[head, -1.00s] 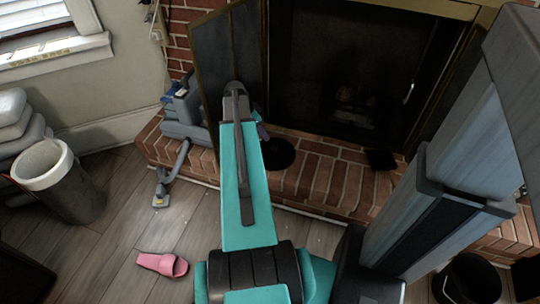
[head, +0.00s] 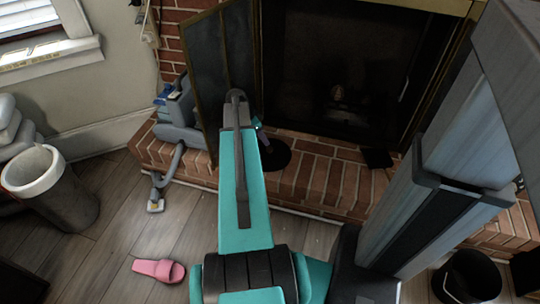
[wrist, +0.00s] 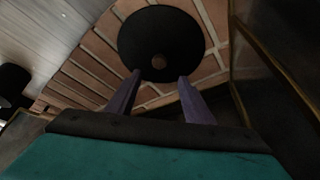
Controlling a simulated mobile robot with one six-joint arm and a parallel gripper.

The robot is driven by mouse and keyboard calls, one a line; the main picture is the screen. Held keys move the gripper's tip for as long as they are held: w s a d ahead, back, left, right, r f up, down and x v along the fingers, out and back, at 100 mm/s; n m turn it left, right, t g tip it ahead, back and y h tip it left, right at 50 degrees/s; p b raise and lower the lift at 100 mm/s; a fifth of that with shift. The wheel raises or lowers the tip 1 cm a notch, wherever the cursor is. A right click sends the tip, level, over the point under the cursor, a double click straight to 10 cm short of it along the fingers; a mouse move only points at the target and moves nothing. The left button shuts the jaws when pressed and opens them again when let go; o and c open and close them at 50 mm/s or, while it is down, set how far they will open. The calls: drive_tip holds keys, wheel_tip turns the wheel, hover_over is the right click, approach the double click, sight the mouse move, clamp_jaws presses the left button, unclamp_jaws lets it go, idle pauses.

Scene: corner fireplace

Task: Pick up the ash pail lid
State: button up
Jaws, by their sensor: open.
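The ash pail lid is a round black disc (head: 278,160) lying flat on the brick hearth, partly hidden by my arm in the head view. In the wrist view the lid (wrist: 160,30) fills the upper middle, with a small brownish knob (wrist: 159,61) near its lower edge. My gripper (wrist: 160,76) is open, its two purple-grey fingers pointing at the lid, one on each side of the knob in the picture. Nothing is between the fingers. Whether they touch the lid cannot be told. In the head view my gripper is mostly hidden behind my arm.
A black pail (head: 470,278) stands on the floor at lower right. A framed fire screen panel (head: 213,75) stands close left of the lid. A grey-blue vacuum-like machine (head: 178,122) sits left on the hearth.

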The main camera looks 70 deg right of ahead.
sight(269, 148)
drive_tip(key=shift+x, duration=1.85)
drive_tip(key=shift+b, duration=0.3)
drive_tip(key=shift+b+x, duration=1)
drive_tip(key=shift+x, duration=1.6)
drive_tip(key=shift+a, duration=0.1)
clamp_jaws()
